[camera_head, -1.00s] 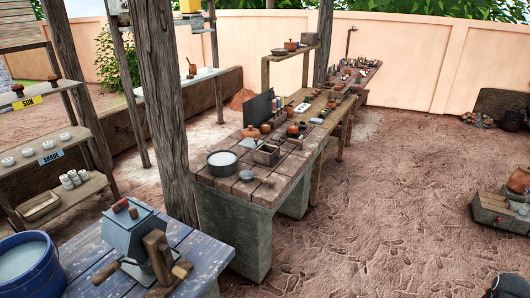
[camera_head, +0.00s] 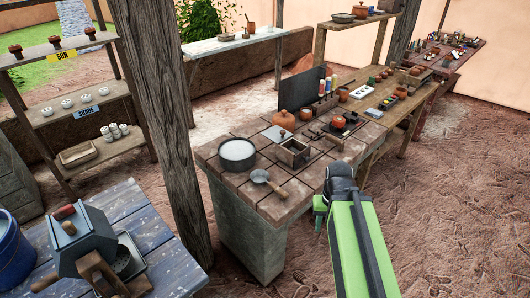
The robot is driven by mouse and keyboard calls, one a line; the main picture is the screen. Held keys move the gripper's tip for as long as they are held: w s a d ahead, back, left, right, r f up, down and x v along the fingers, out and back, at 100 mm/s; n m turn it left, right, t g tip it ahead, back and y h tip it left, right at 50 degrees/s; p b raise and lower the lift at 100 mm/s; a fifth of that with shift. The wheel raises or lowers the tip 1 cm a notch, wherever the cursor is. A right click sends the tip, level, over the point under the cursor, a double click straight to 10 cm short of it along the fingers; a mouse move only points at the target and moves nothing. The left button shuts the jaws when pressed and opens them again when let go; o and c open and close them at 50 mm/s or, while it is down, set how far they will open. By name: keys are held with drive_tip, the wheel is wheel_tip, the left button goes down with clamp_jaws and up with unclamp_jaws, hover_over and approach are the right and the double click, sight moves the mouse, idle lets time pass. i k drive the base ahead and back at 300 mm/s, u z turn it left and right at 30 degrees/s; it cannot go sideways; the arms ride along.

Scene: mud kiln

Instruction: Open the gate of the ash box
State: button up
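I cannot tell for sure which thing is the ash box. My green arm reaches in from the lower right. Its end, my gripper (camera_head: 320,206), shows only as a small green part below the black wrist joint, at the table's front right edge in the picture. It appears apart from the small box. Its fingers are mostly hidden, so I cannot see whether they are open.
A grey pot (camera_head: 237,154), a ladle (camera_head: 268,182) and an orange jar (camera_head: 284,119) stand on the table (camera_head: 231,184). A grey cranked device (camera_head: 82,240) is on the blue table. A wooden post (camera_head: 163,110) stands at left. The ground at right is clear.

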sight(301, 157)
drive_tip(key=u, duration=0.6)
drive_tip(key=i, duration=0.9)
drive_tip(key=u, duration=0.4)
drive_tip(key=k, duration=0.7)
drive_tip(key=u, duration=0.25)
drive_tip(key=i, duration=0.7)
drive_tip(key=z, duration=0.15)
